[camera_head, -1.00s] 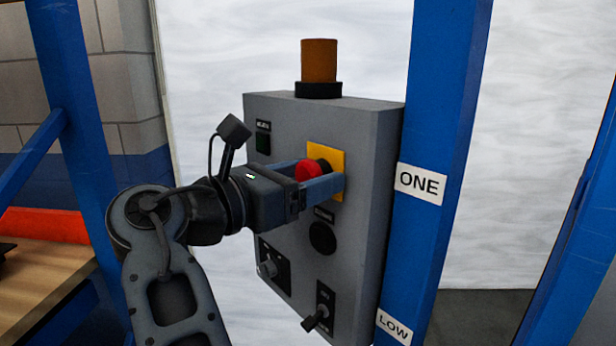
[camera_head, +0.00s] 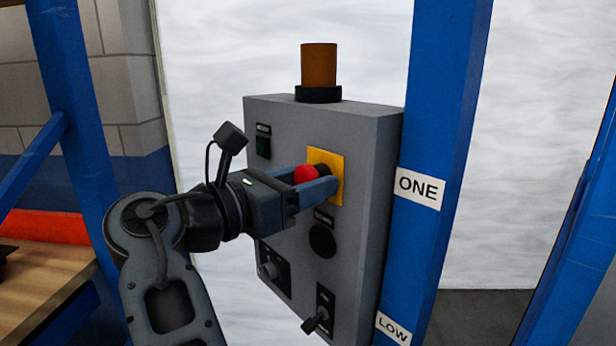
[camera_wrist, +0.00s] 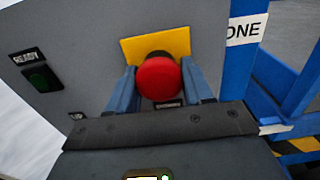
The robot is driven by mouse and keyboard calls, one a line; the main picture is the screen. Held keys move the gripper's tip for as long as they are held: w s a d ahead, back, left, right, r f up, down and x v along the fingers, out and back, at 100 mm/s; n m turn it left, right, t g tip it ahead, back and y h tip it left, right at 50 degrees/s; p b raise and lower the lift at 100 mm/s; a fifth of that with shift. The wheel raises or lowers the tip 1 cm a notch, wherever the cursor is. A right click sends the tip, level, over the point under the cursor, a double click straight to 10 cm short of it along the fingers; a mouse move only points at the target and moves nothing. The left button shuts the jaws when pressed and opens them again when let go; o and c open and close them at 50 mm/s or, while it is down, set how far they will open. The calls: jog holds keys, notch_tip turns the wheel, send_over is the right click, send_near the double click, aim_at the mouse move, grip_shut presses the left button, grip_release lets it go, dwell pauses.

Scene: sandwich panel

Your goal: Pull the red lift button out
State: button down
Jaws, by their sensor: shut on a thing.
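The red button (camera_head: 305,174) has a mushroom-shaped head on a black collar. It stands out from a yellow square plate (camera_head: 337,165) on the grey control box. My gripper (camera_head: 324,180) reaches in from the left, with one blue finger on each side of the button. It is shut on the button. In the wrist view the red button (camera_wrist: 158,78) sits between the two blue fingers (camera_wrist: 160,88), in front of the yellow plate (camera_wrist: 195,42). The fingers partly hide the button in the head view.
The grey box (camera_head: 365,215) also carries a green READY indicator (camera_head: 263,146), a round black button (camera_head: 322,240), a knob (camera_head: 270,269), a toggle switch (camera_head: 315,320) and an orange beacon (camera_head: 319,65) on top. A blue post (camera_head: 445,130) stands close at right.

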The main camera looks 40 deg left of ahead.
jog(key=shift+s+a+r+p, duration=0.1)
jog(key=shift+s+a+p, duration=0.05)
jog(key=shift+s+p, duration=0.5)
jog(key=shift+f, duration=0.3)
jog(key=shift+a, duration=0.1)
jog(key=c, duration=0.5)
grip_release()
jog(key=shift+r, duration=0.15)
jog(key=b+v, duration=0.1)
jog(key=v, duration=0.7)
jog(key=shift+w, duration=0.1)
